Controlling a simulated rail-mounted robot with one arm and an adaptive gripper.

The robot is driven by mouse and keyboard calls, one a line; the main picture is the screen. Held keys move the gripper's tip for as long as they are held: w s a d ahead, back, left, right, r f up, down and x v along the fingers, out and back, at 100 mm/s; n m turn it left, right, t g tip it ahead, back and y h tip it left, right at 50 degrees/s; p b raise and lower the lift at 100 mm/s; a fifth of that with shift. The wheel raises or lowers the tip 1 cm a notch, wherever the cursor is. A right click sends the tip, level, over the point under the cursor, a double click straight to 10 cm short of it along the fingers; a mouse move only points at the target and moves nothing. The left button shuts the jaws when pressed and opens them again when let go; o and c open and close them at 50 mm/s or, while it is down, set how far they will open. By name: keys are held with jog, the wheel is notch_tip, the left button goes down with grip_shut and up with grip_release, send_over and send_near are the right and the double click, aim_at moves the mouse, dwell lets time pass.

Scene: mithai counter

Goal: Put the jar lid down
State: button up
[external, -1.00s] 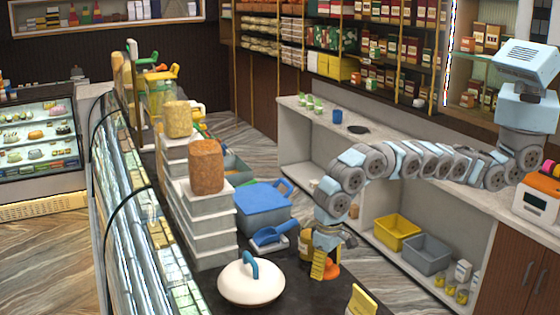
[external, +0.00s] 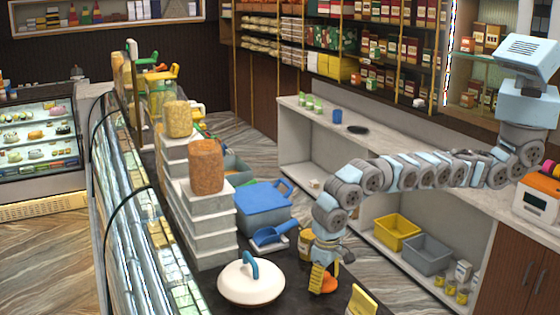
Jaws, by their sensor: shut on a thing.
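The jar lid looks to be the small orange piece (external: 325,285) at my gripper's tips, low over the dark counter top (external: 318,303). My gripper (external: 322,277) points down and is shut on it, with one yellow finger showing on the left. The fingers partly hide the lid. I cannot tell whether it touches the counter. A brownish-yellow jar (external: 305,245) stands just behind, partly hidden by my arm.
A white round lidded dish (external: 252,284) with a blue handle is close on the left. A blue scoop (external: 272,236) and blue tub (external: 262,207) stand behind. A yellow card (external: 361,302) is at the front right. White stacked boxes (external: 213,240) stand further left.

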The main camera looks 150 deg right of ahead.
aim_at(325, 274)
jog(key=shift+f, duration=0.1)
jog(key=o, duration=1)
jog(key=shift+c, duration=0.2)
notch_tip(325, 274, up, 10)
jog(key=shift+a+r+b, duration=0.1)
jog(key=shift+r+b, duration=0.1)
jog(key=shift+b, duration=0.1)
jog(key=shift+s+r+p, duration=0.1)
jog(key=shift+r+p, duration=0.4)
jog(key=shift+r, duration=0.45)
